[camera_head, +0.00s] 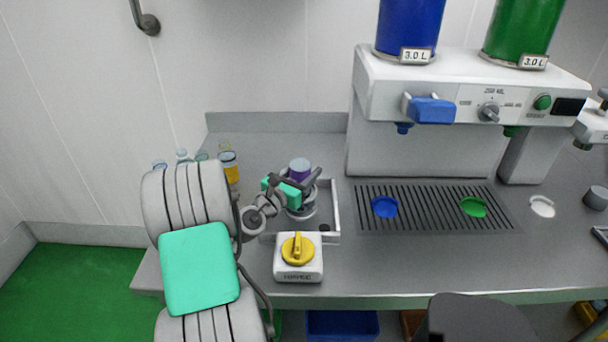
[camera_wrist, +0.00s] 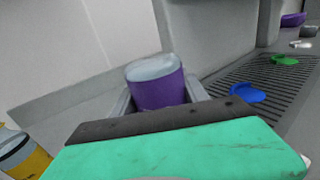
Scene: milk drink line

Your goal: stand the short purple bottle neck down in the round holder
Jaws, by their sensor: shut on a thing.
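The short purple bottle (camera_head: 300,168) stands about upright between the fingers of my gripper (camera_head: 301,184). In the wrist view the bottle (camera_wrist: 158,92) shows a purple side and a broad, pale, rounded end on top, with no neck there. Its lower part is hidden behind my gripper (camera_wrist: 160,98), whose grey fingers close on both sides of it. The round holder (camera_head: 302,213) shows partly as a grey ring under my gripper, in the tray. I cannot tell whether the bottle touches the holder.
A shallow metal tray (camera_head: 335,213) surrounds the holder. A white box with a yellow knob (camera_head: 298,250) stands in front. Several bottles, one with orange contents (camera_head: 230,170), stand at the left. The dispenser (camera_head: 430,130) and drain grate (camera_head: 425,222) are at the right.

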